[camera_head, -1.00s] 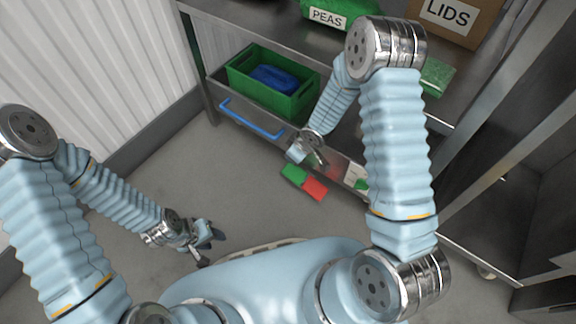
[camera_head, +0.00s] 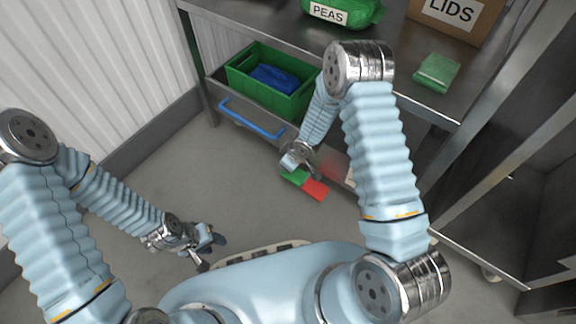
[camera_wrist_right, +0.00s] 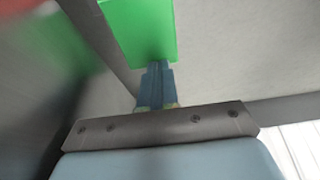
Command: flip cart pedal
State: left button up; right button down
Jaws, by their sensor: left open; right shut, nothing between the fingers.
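The cart pedal has a green half (camera_head: 295,177) and a red half (camera_head: 314,190), and it sticks out low at the front of the steel cart. My right gripper (camera_head: 290,168) is shut and empty, right at the green half. In the right wrist view, the closed fingers (camera_wrist_right: 157,82) reach to the lower edge of the green half (camera_wrist_right: 142,30); I cannot tell whether they touch it. My left gripper (camera_head: 210,247) is open and empty, low above the floor to the left.
The cart's lower shelf holds a green crate (camera_head: 245,88) with a blue item inside. A blue handle bar (camera_head: 250,122) runs along the front. The floor to the left is clear.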

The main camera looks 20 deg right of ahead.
aim_at(295, 176)
pick_arm(q)
notch_tip(295, 176, down, 4)
jog(key=b, duration=0.3)
jog(key=shift+w+f, duration=0.1)
jog(key=shift+f, duration=0.05)
pick_arm(e)
jog(key=x, duration=0.3)
jog(key=shift+w+a+f, duration=0.1)
jog(key=shift+w, duration=0.05)
pick_arm(q)
notch_tip(295, 176, up, 4)
jog(key=p, duration=0.3)
jog(key=shift+f, duration=0.25)
pick_arm(e)
jog(key=v, duration=1.4)
jog(key=shift+w, duration=0.15)
